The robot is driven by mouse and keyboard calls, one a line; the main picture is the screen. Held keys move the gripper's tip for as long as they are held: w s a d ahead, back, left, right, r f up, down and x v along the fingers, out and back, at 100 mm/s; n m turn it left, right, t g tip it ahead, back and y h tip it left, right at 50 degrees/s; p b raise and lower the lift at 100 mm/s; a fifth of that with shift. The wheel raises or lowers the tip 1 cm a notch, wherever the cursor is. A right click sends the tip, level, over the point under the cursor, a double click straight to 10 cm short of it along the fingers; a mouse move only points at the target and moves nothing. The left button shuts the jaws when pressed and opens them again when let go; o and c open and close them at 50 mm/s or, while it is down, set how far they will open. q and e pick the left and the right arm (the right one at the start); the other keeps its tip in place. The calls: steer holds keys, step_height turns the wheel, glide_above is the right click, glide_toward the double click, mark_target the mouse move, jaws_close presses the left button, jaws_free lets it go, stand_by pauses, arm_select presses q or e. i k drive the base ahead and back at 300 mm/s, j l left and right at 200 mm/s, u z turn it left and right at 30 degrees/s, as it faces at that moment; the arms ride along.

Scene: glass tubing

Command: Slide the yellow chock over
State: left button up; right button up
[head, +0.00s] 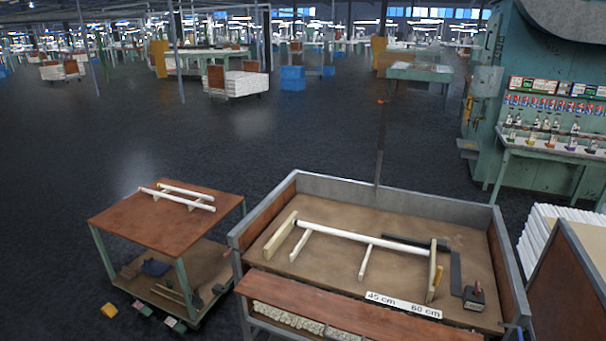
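A small yellow block (109,310), which looks like a chock, lies on the dark floor at the lower left, just off the front left leg of a low cart (150,217). A second, slim yellow piece (438,277) is in the large tray-topped bench (340,186), beside the pale upright board (432,262) at the right. I cannot tell for sure which one is the chock. Neither of my grippers is in view.
A label strip (403,304) reads 45 cm and 60 cm. More tubes (178,198) lie on the cart.

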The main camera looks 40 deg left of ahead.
mark_target(109, 309)
steer(key=u, duration=2.7)
